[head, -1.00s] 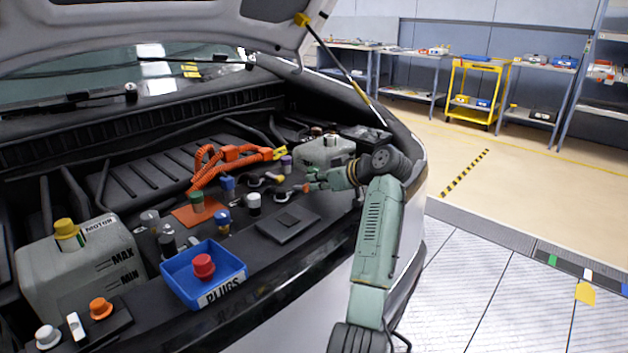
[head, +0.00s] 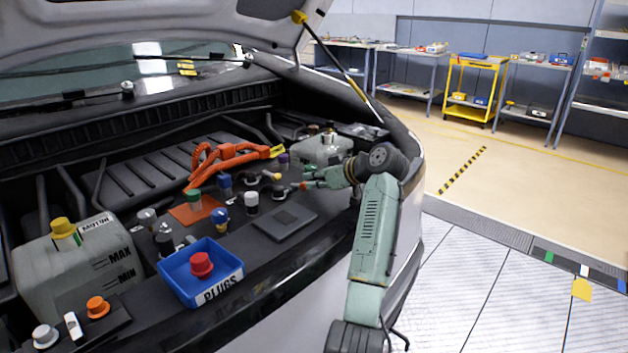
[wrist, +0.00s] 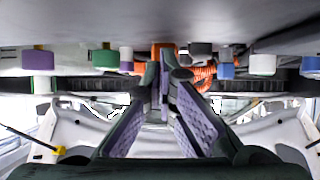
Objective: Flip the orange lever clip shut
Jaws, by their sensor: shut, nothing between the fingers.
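Two small levers with coloured ends lie on the dark engine-bay deck in the head view. The farther one has an orange end (head: 277,176); the nearer one has a reddish end (head: 302,186), close by my fingertips. My gripper (head: 307,180) reaches in from the right, low over the deck, shut and empty. In the wrist view my gripper (wrist: 163,75) shows its fingers meeting at the tips, with an orange block (wrist: 163,48) just beyond them. I cannot tell whether the fingers touch a lever, or how far the orange lever is tilted.
Several coloured caps stand left of the gripper, including a blue one (head: 220,218) and a white one (head: 251,204). Orange hoses (head: 230,160) lie behind. A blue plugs tray (head: 215,291) and a grey motor tank (head: 75,272) are at the left. The raised hood is overhead.

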